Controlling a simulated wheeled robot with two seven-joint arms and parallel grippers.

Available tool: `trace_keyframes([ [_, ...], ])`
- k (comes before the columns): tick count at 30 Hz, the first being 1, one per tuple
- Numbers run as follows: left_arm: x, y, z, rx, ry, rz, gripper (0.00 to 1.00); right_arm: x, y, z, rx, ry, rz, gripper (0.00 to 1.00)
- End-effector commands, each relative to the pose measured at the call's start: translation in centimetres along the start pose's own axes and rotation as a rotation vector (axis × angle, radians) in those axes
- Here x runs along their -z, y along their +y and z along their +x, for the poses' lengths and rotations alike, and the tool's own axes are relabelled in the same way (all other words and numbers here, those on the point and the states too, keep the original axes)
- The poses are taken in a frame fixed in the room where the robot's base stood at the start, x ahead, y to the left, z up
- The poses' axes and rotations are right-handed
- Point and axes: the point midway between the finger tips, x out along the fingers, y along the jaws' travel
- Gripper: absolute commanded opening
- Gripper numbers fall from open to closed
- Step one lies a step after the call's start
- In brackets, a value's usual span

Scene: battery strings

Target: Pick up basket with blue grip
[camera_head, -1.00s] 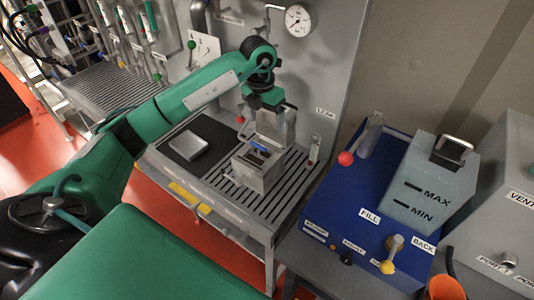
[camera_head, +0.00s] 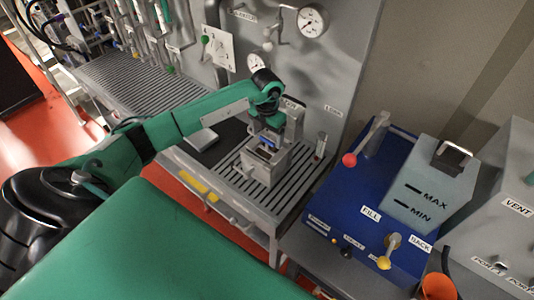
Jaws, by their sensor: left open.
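The basket (camera_head: 262,166) is a grey metal box with a small blue grip (camera_head: 267,143) on top. It stands on the slatted metal bench below the wall panel. My left arm reaches in from the left, and my left gripper (camera_head: 268,135) is right above the basket at the blue grip. Its fingers are open, and the wrist partly hides the grip. I cannot tell whether the fingers touch it. My right gripper does not show.
A flat grey block (camera_head: 199,138) lies on a black mat left of the basket. A pressure gauge (camera_head: 312,20) and valves are on the panel behind. A blue unit (camera_head: 335,213) with a translucent tank (camera_head: 428,190) stands to the right, with a red-knobbed lever (camera_head: 350,160).

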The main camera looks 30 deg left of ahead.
Motion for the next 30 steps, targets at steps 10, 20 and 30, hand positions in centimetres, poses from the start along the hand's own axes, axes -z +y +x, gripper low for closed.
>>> trace_keyframes([
  [10,0.2,0.1,3.1,0.001,0.0,0.001,0.8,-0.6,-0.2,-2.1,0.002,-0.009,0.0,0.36],
  [20,0.2,0.1,3.2,0.0,-0.001,0.001,0.53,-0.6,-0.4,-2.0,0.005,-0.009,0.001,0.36],
  [30,0.1,0.1,3.1,0.0,-0.001,0.0,0.13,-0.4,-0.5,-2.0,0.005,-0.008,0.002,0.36],
])
